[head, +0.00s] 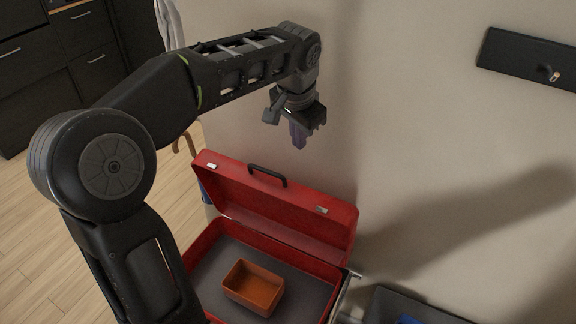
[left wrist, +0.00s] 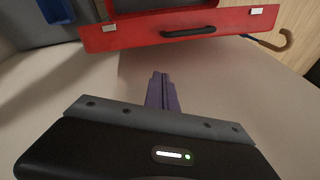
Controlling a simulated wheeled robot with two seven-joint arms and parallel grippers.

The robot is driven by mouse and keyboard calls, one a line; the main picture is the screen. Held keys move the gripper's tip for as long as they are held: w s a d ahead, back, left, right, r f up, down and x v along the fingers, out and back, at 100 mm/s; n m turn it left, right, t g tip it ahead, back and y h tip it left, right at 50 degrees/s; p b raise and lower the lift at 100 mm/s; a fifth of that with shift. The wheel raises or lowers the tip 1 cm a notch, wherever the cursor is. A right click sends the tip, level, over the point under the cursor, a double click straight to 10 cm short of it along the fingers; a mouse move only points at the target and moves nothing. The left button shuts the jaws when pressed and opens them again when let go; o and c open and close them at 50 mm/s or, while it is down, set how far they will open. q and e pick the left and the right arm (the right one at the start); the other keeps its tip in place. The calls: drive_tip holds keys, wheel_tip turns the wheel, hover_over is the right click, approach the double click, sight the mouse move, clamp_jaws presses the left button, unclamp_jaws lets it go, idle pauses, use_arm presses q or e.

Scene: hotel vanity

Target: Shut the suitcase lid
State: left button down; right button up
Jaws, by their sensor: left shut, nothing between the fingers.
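The red suitcase (head: 190,262) stands open below my left arm in the head view. Its lid (head: 315,222) is raised and leans back near the wall, with a black handle (head: 267,175) and two light latches on its upper edge. An orange-brown box (head: 253,287) sits inside on the grey lining. My left gripper (head: 299,142) is shut and empty, above the lid's upper edge and apart from it. The left wrist view shows the shut fingers (left wrist: 161,92) pointing toward the lid edge (left wrist: 235,22) and its handle (left wrist: 188,32). My right gripper is not in view.
The pale wall (head: 420,140) is close behind the lid. A dark wall rack with a peg (head: 525,60) hangs at upper right. A dark tray (head: 425,308) with something blue is right of the suitcase. A cane handle (head: 184,140) shows behind my left arm.

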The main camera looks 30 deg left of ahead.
use_arm(q)
hover_over(288, 186)
drive_tip(key=w, duration=0.3)
wheel_tip(288, 186, down, 7)
drive_tip(key=s, duration=0.1)
drive_tip(key=s+f+p, duration=0.1)
drive_tip(key=shift+s, duration=0.3)
drive_tip(key=shift+s+f, duration=0.15)
drive_tip(key=shift+f, duration=0.1)
